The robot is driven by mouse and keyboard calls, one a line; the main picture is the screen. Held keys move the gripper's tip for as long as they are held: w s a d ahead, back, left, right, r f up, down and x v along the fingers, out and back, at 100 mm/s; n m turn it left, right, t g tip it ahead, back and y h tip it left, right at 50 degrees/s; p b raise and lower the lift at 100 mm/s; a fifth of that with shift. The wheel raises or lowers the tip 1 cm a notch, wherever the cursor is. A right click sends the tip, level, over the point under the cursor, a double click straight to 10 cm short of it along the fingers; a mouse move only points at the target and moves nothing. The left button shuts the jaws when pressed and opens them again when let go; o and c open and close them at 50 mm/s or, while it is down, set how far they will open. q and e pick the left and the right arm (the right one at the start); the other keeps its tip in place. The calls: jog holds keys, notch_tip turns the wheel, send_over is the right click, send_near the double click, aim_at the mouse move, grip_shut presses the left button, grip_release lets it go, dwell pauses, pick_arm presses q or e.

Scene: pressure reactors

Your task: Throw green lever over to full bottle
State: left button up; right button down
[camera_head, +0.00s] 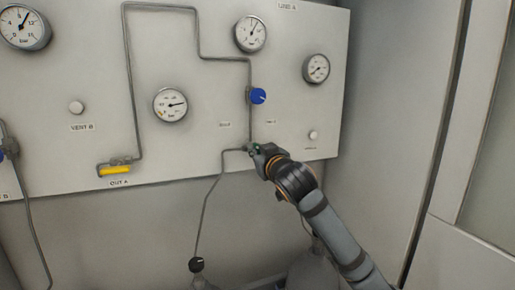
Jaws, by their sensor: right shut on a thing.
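The green lever (254,148) sits low on the grey panel, below the blue knob, where steel tubes meet. Only a small piece of it shows. My right gripper (259,151) is at the lever and shut on it, and it hides most of the lever, so which way it points is unclear. A bottle (197,266) with a black cap stands at the bottom, with a tube running up toward the valve. Another bottle (313,268) is partly hidden behind my right arm. I cannot tell which one is full. My left gripper is not in view.
The panel (205,145) carries gauges, a blue knob (258,96) above my gripper and a yellow handle (115,170) at left. Thin tubes cross its face. A cabinet wall (390,120) closes the right side.

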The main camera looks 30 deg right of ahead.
aim_at(255, 143)
jog(key=n+p, duration=0.2)
jog(key=n, duration=0.1)
jog(key=shift+a+r+n+p, duration=0.1)
jog(key=shift+a+n+p, duration=0.05)
jog(key=shift+n+p, duration=0.25)
jog(key=shift+a+n+p, duration=0.1)
jog(key=shift+n+p, duration=0.6)
jog(key=shift+n, duration=0.5)
jog(key=shift+f, duration=0.25)
jog(key=c, duration=1.4)
grip_release()
notch_tip(255, 143, up, 10)
